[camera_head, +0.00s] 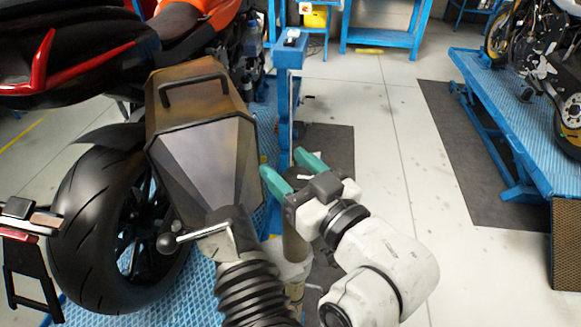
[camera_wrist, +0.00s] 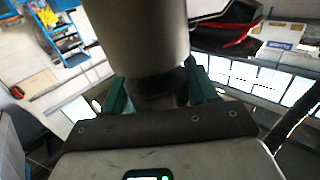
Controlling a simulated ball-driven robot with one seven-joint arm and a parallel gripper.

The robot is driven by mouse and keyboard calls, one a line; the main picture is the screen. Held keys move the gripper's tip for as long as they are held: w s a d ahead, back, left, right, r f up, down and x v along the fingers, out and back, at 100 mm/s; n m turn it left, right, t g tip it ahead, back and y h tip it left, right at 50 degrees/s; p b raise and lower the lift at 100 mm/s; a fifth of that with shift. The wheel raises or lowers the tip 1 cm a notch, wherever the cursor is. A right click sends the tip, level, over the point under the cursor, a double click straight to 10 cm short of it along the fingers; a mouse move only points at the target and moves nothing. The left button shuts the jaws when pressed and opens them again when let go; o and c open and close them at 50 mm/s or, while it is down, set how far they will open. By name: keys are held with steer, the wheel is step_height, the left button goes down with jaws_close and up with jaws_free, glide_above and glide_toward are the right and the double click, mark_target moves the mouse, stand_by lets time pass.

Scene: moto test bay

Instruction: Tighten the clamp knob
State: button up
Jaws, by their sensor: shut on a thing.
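My gripper (camera_head: 289,168) has two green fingers set on either side of a dark round knob (camera_head: 296,176), near the middle of the head view. The knob sits at the top of an upright grey-brown cylinder (camera_head: 294,245), partly hidden by my gripper. In the wrist view the green fingers (camera_wrist: 157,90) flank the dark knob (camera_wrist: 154,84), with the wide cylinder (camera_wrist: 138,35) right beyond it. My gripper is shut on the knob. The knob's underside and any clamp jaws are hidden.
A motorcycle with a black rear wheel (camera_head: 105,215) and a boxy metal hood (camera_head: 205,145) with a black hose (camera_head: 250,290) stand close on the left. A metal lever (camera_head: 200,234) juts from the hose's neck. A blue post (camera_head: 284,95) rises behind. Open floor (camera_head: 390,130) lies right.

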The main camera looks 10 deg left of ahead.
steer(key=shift+w+d+f+m+t+h+p, duration=0.1)
steer(key=shift+m+t+h+p, duration=0.2)
steer(key=shift+m+t+h, duration=0.45)
steer(key=shift+w+d+f+m+t+h+p, duration=0.1)
steer(key=shift+m+t+h+p, duration=0.35)
steer(key=shift+h, duration=0.5)
steer(key=shift+f+m+t+h+b, duration=0.1)
steer(key=shift+m+t+h+b, duration=0.3)
steer(key=shift+m+h+b, duration=0.3)
steer(key=shift+d+m+t+h+b, duration=0.1)
steer(key=shift+m+t+h+b, duration=0.25)
steer(key=shift+h+b, duration=0.2)
steer(key=shift+r, duration=0.2)
steer(key=o, duration=1)
steer(key=shift+c, duration=0.2)
steer(key=shift+s, duration=0.15)
